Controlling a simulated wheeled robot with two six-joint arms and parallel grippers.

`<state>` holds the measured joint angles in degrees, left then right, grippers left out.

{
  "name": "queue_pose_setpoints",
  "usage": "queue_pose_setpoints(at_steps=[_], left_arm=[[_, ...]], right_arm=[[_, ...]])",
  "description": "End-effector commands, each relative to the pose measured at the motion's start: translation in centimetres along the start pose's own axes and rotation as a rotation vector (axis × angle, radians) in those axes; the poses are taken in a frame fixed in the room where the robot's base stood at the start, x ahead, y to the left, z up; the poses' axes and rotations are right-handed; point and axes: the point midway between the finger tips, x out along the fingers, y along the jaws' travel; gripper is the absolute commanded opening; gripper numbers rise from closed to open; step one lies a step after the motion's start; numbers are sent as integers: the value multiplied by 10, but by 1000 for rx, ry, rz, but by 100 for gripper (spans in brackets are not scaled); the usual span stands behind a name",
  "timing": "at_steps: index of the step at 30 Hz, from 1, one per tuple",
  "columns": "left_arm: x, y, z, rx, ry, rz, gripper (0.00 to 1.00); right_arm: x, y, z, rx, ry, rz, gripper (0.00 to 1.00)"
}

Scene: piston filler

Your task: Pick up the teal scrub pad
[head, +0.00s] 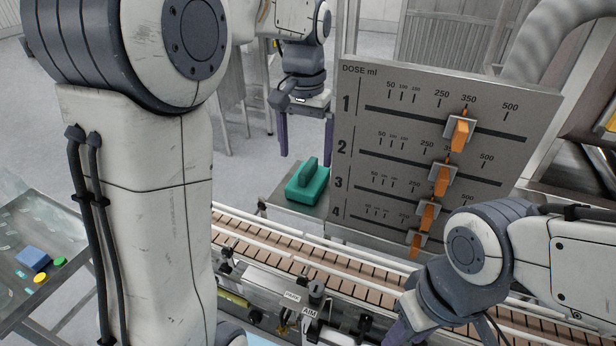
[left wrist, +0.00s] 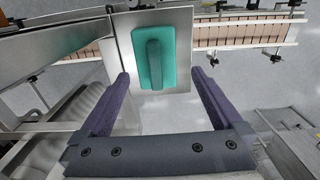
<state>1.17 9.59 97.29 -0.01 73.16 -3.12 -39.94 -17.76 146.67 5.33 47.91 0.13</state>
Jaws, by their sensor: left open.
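The teal scrub pad (head: 307,184), a block with a raised grip ridge along its top, lies on a small grey metal shelf (head: 285,213) left of the dose panel. My left gripper (head: 306,148) is open and empty, pointing down, behind the pad in the head view. In the left wrist view the pad (left wrist: 142,62) shows beyond and between the two purple fingers, apart from them, with its ridge running nearly lengthwise. My right gripper (head: 395,335) is at the bottom edge of the head view, mostly cut off; its jaw opening is hidden.
The dose panel (head: 365,195) with orange sliders stands just right of the pad. A conveyor (head: 275,244) runs in front of the shelf. A side tray (head: 60,215) at the left holds a blue block (head: 33,258) and small yellow and green discs. Open floor lies behind the shelf.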

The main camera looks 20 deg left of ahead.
Motion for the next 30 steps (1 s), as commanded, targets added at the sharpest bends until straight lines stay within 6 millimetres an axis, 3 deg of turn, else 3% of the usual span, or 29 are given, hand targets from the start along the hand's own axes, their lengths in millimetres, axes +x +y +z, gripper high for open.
queue_pose_setpoints(at_steps=[7, 15, 24, 30], left_arm=[[20, 4, 1, 4, -4, 0, 100], [58, 5, 2, 2, -3, 0, 100], [63, 4, 2, 0, 1, 0, 100], [63, 4, 2, 0, 1, 0, 24]], right_arm=[[-7, 0, 0, 0, 0, 0, 45], [-19, -1, -1, 0, 0, 0, 45], [-18, -1, -1, 0, 0, 0, 45], [-18, -1, -1, 0, 0, 0, 45]])
